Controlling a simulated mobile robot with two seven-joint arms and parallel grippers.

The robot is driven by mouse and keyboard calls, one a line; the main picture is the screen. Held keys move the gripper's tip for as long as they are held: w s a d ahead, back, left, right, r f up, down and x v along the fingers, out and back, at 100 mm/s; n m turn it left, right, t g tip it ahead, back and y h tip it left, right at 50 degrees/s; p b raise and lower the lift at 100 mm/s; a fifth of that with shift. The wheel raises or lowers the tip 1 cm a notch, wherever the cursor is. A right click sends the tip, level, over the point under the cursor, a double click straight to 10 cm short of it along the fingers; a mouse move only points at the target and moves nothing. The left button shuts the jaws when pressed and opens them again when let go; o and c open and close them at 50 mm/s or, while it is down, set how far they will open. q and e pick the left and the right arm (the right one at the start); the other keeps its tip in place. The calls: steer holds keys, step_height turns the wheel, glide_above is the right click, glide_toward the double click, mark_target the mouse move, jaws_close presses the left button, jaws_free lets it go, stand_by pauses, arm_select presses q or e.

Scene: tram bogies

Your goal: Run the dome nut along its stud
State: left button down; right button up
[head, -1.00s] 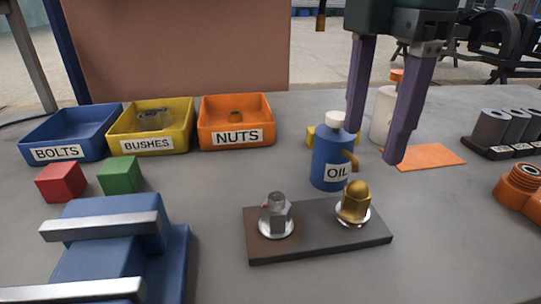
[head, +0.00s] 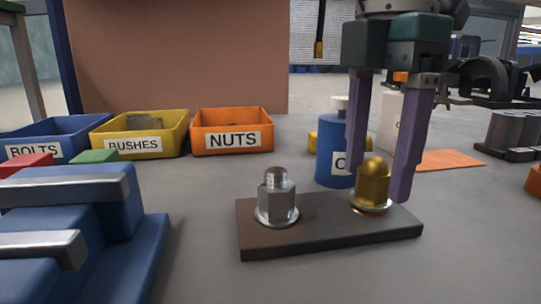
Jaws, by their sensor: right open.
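The brass dome nut (head: 373,182) sits upright over a washer at the right end of a dark base plate (head: 325,232); its stud is hidden inside it. A steel hex nut (head: 277,204) sits on a threaded stud (head: 275,177) at the left end of the plate. My right gripper (head: 378,188) is open, pointing down. Its two purple fingers are on either side of the dome nut, with a gap showing at the right finger. I cannot tell whether the left finger touches it. My left gripper is not in view.
A blue oil can (head: 334,150) stands just behind the dome nut, partly hidden by a finger. A blue vice-like block (head: 120,210) fills the left front. Bins for bolts (head: 62,135), bushes (head: 165,128) and nuts (head: 232,118) stand behind. An orange mat (head: 450,160) lies at the right.

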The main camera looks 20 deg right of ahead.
steer(key=shift+c, duration=0.3)
jaws_close()
